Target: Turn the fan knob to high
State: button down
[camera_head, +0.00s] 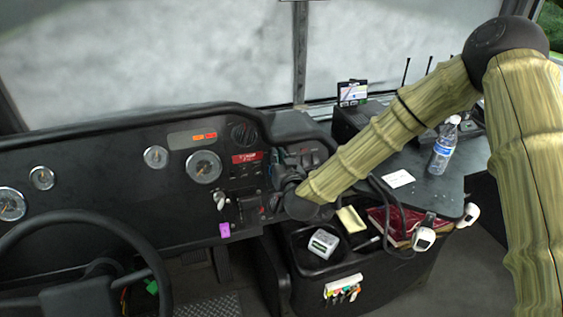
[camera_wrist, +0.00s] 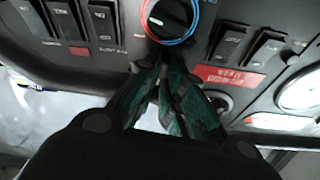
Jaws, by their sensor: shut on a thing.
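My gripper (camera_wrist: 160,66) has its dark green fingers close together against the control panel, just below a round dial with a red and blue ring (camera_wrist: 167,18) in the wrist view. The dial's white mark shows, and it is clear of the fingers' grip. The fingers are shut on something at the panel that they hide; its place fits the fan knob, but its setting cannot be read. In the head view my gripper (camera_head: 281,176) is at the right end of the dashboard, and the knob is hidden there too.
Rocker switches (camera_wrist: 103,20) and a red label (camera_wrist: 230,78) flank the fingers. The dashboard has gauges (camera_head: 203,166) and a steering wheel (camera_head: 85,265) at left. A console tray (camera_head: 290,250) lies below my arm. A water bottle (camera_head: 444,148) stands on the right-hand table.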

jog(key=m, duration=0.2)
jog(key=m+h, duration=0.1)
jog(key=m, duration=0.2)
jog(key=r+m+h+b, duration=0.1)
jog(key=m, duration=0.1)
jog(key=shift+w+d+m, duration=0.15)
jog(key=shift+w+m, duration=0.15)
jog(key=shift+m, duration=0.1)
jog(key=m, duration=0.3)
jog(key=m+g+h, duration=0.1)
jog(key=m, duration=0.2)
jog(key=shift+m+h+b, duration=0.3)
jog(key=shift+m+b, duration=0.05)
jog(key=shift+m, duration=0.05)
jog(key=c, duration=1.8)
grip_release()
jog(key=shift+s+f, duration=0.1)
jog(key=shift+s, duration=0.05)
jog(key=shift+f, duration=0.1)
jog(key=shift+d, duration=0.1)
